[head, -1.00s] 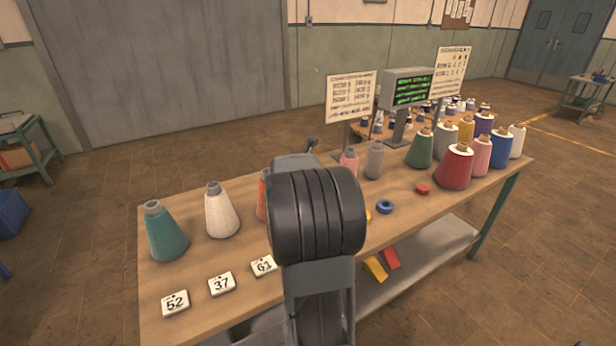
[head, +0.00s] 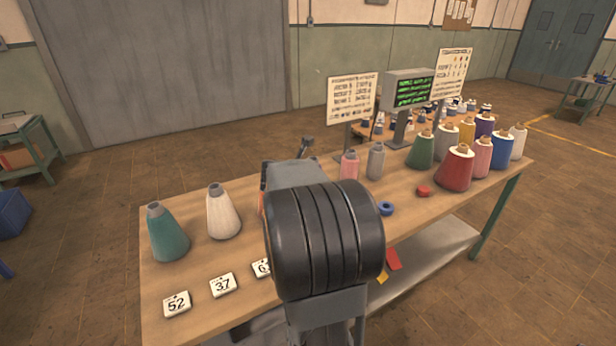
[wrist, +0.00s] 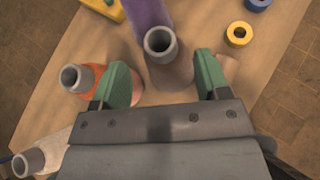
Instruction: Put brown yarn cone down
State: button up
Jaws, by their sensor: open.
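In the wrist view, a brown yarn cone (wrist: 172,72) with a grey hollow tip stands between the green fingers of my gripper (wrist: 165,88). The fingers are open, one on each side of it. In the head view my arm hides the brown cone and the gripper.
An orange cone (wrist: 104,82) stands close left of the left finger, with a white cone (head: 222,213) and teal cone (head: 168,235) further left. A purple shape (wrist: 148,14) lies just beyond the brown cone. Yellow ring (wrist: 238,34) and number cards (head: 223,285) are on the table.

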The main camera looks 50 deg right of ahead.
jog(key=w+a+r+n+t+y, duration=0.2)
jog(key=w+a+r+n+t, duration=0.15)
jog(key=a+n, duration=0.45)
jog(key=w+a+r+n+t+y, duration=0.2)
jog(key=a+r+n+t, duration=0.15)
jog(key=a+n, duration=0.4)
jog(key=s+a+f+n+t+y, duration=0.1)
jog(key=a+n+y, duration=0.2)
jog(key=a+n, duration=0.35)
jog(key=a+f+n+y, duration=0.2)
jog(key=a+n+y, duration=0.1)
jog(key=a+n, duration=0.4)
jog(key=s+a+f+n+g, duration=0.2)
jog(key=s+f+n+g, duration=0.2)
jog(key=s+n, duration=0.3)
jog(key=s+a+f+n+g+y, duration=0.1)
jog(key=s+a+f+n+g, duration=0.2)
jog(key=s+n, duration=0.5)
jog(key=shift+s+f+n+g+p, duration=0.3)
jog(key=shift+f+n+g, duration=0.8)
jog(key=shift+n, duration=2)
jog(key=shift+a+f, duration=0.1)
jog(key=shift+f, duration=0.05)
